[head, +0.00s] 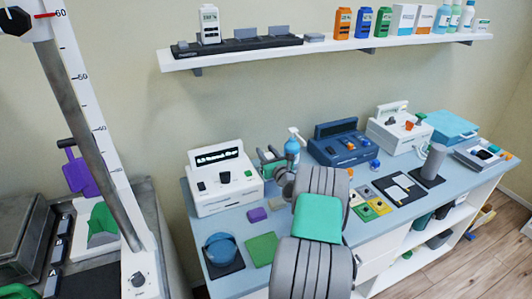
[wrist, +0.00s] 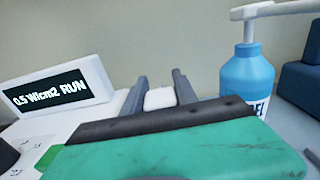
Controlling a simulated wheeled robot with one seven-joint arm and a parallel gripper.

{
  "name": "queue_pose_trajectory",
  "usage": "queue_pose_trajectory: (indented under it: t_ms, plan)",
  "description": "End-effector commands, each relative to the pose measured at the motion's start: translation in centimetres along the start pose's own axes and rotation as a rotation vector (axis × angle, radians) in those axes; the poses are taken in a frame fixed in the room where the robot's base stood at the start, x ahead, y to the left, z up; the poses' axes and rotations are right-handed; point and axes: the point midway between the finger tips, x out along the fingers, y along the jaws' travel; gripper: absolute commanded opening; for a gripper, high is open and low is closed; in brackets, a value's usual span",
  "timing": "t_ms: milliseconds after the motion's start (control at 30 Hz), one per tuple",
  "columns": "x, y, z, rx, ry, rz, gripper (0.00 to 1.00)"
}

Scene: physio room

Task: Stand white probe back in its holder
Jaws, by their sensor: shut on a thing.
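My gripper (wrist: 160,92) shows its two grey fingers in the wrist view, closed on a small white piece, which I take to be the white probe (wrist: 160,99). Most of the probe is hidden behind my gripper's dark edge and green cover. I cannot pick out the probe's holder in either view. The unit's display reads "0.5 W/cm2 RUN" in the wrist view (wrist: 55,100).
The gel bottle (head: 292,150) stands close right of my gripper; it is also near in the wrist view (wrist: 247,88). A blue unit (head: 338,146) and another white unit (head: 399,132) stand further right. A purple block (head: 257,215) and green pad (head: 262,249) lie in front.

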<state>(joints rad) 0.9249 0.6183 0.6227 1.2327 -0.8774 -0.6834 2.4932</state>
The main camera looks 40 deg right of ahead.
Motion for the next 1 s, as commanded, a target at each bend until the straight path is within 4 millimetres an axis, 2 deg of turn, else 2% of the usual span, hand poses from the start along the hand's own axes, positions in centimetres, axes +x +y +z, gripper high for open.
queue_pose_trajectory:
  t_ms: [67, 100, 400, 633, 733, 1000]
  plan:
    - [0.0, 0.0, 0.1, -0.001, -0.001, 0.0, 0.0]
    - [0.0, 0.0, 0.1, -0.001, -0.001, 0.0, 0.35]
    - [0.0, 0.0, 0.1, 0.0, -0.001, 0.0, 0.6]
    - [-0.1, 0.0, -0.1, 0.0, 0.001, 0.0, 0.6]
    - [-0.7, -0.1, -0.2, 0.0, 0.002, -0.001, 0.6]
    - [-6.0, -0.2, -0.2, 0.0, 0.001, -0.004, 0.6]
